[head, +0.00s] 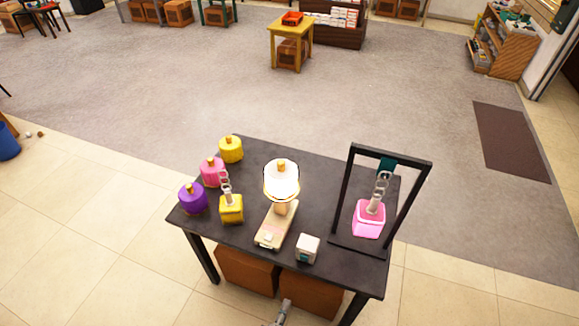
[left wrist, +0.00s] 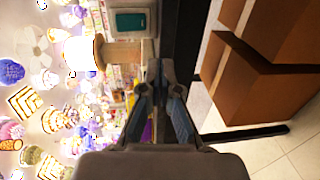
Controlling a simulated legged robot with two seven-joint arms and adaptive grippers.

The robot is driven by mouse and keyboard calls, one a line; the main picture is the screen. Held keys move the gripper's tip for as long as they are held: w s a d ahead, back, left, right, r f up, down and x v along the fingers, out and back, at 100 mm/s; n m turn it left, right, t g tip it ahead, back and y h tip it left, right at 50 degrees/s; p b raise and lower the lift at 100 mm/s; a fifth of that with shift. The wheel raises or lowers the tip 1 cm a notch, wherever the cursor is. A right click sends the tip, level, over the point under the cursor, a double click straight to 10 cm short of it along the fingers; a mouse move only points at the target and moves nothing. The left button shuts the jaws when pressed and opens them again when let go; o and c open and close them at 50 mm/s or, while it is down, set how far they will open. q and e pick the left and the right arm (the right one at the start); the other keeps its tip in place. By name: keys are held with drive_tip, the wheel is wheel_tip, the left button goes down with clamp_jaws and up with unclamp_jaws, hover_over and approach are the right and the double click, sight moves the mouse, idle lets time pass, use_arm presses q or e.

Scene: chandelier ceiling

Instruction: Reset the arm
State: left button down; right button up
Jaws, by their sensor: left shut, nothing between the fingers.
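My left gripper (head: 286,304) shows at the bottom of the head view, in front of the black table (head: 320,195) and over the brown boxes under it. In the left wrist view the fingers of my left gripper (left wrist: 160,68) are together at the tips, with nothing between them. My right gripper is in neither view.
Brown boxes (head: 247,268) sit below. Open floor lies beyond.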

use_arm(q)
drive_tip(key=s+a+f+m+g, duration=0.2)
drive_tip(key=f+m, duration=0.1)
drive_tip(key=f, duration=0.4)
drive_tip(key=s+a+f+m+g+y, duration=0.1)
drive_tip(key=s+a+f+m+g, duration=0.15)
drive_tip(key=f, duration=0.45)
drive_tip(key=s+a+f+m+g, duration=0.1)
drive_tip(key=s+f+m+g, duration=0.2)
drive_tip(key=f, duration=0.4)
drive_tip(key=s+a+f+m+g+y, duration=0.2)
drive_tip(key=s+a+f+m+g, duration=0.1)
drive_tip(key=s+a+f, duration=0.4)
drive_tip(key=s+a+f+m+g+y, duration=0.2)
drive_tip(key=s+a+f+m+g, duration=0.2)
drive_tip(key=s+a+f, duration=0.3)
drive_tip(key=s+f+m, duration=0.1)
drive_tip(key=s, duration=0.4)
drive_tip(key=shift+f, duration=0.25)
drive_tip(key=shift+s+a, duration=0.1)
drive_tip(key=shift+a, duration=0.1)
